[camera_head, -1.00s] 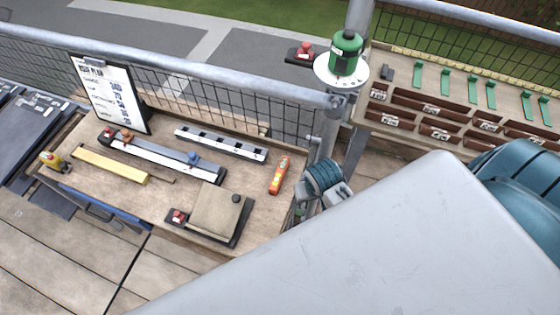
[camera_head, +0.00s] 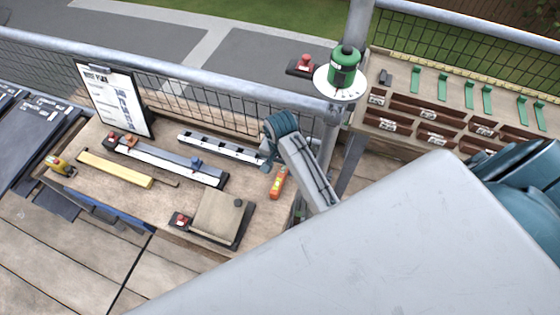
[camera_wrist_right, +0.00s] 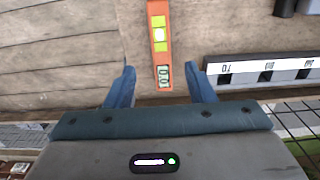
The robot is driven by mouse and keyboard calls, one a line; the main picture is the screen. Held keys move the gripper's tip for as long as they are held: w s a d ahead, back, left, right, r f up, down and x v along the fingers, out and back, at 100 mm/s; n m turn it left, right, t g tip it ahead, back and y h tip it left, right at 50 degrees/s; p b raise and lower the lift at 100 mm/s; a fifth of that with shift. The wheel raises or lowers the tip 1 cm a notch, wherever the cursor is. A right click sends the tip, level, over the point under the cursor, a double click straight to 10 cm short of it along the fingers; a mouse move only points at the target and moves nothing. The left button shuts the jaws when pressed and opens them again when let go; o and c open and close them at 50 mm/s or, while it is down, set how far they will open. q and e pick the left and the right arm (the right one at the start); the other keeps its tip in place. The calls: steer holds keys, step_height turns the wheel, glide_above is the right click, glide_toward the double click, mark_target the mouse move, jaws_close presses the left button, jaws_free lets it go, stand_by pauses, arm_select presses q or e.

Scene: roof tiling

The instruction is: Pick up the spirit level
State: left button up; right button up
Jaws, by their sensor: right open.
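The spirit level (camera_head: 278,182) is a slim orange-red bar lying on the wooden workbench (camera_head: 180,200), near its right end. In the right wrist view the spirit level (camera_wrist_right: 159,40) shows yellow-green vials and a small digit display, and runs up out of the picture. My right gripper (camera_wrist_right: 160,70) is open, its two blue fingers on either side of the level's near end, with a gap on each side. The fingers do not visibly touch it. In the head view my right gripper (camera_head: 268,157) is just above the level's far end. My left gripper is not in view.
A slotted white-and-black rail (camera_head: 222,149) lies close to the level. A board block (camera_head: 216,214) sits in front, with a yellow bar (camera_head: 115,168) and clipboard (camera_head: 112,100) further left. Mesh railing (camera_head: 215,107) and a post with a green canister (camera_head: 344,65) stand behind.

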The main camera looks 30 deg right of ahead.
mark_target(280, 177)
steer(key=shift+f, duration=0.85)
steer(key=shift+f+p, duration=0.6)
steer(key=shift+p, duration=0.05)
step_height(280, 177, down, 3)
steer(key=shift+a+f+p, duration=0.15)
steer(key=shift+p, duration=0.55)
steer(key=shift+f, duration=0.5)
jaws_close()
